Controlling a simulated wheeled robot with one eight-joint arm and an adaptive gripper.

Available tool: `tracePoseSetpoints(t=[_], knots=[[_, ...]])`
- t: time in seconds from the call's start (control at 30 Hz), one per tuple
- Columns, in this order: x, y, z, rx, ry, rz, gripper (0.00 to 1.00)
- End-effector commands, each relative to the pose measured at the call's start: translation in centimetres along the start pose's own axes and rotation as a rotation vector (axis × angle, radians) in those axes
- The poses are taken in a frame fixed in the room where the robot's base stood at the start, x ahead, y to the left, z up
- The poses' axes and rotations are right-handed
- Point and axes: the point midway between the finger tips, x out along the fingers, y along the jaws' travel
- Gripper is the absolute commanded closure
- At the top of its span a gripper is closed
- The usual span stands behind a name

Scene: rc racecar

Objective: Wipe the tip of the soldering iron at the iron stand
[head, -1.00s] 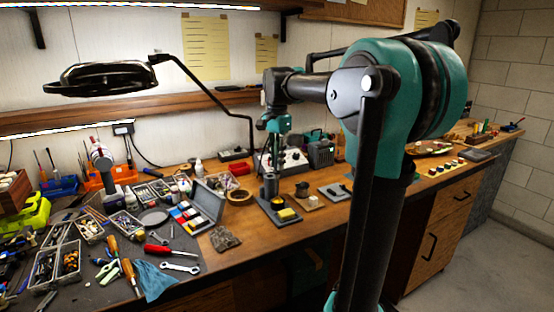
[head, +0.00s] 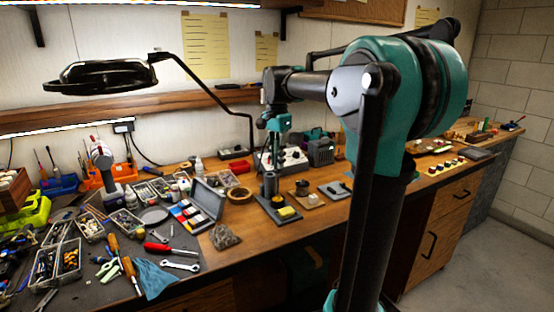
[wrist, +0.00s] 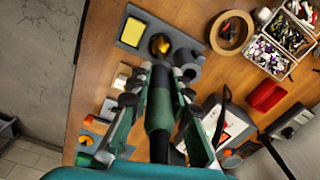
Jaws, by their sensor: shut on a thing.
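My gripper (wrist: 157,97) is shut on the dark green handle of the soldering iron (wrist: 158,122) in the wrist view. In the head view my gripper (head: 277,125) is above the iron stand (head: 283,219), with the iron hanging down below it. The stand (wrist: 152,15) is a grey plate with a yellow sponge (wrist: 133,31), a round cup of brass wool (wrist: 159,43) and a dark holder tube (wrist: 187,58). The front end of the iron points at the brass wool cup in the wrist view. Its tip is not clear, so I cannot tell whether it touches.
A brown ring of tape (head: 239,195) lies left of the stand. A small block with a dark pot (head: 303,189) and a grey plate (head: 335,190) lie to the right. Boxes and tools crowd the left bench. A black lamp arm (head: 205,88) hangs across the back.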

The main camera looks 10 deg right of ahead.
Motion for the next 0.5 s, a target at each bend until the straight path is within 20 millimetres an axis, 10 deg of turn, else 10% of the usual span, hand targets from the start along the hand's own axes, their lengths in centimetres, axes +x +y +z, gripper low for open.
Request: tracePoseSetpoints(t=[0.5], knots=[[0.37,-0.02,-0.01,0.000,0.000,0.000,1.00]])
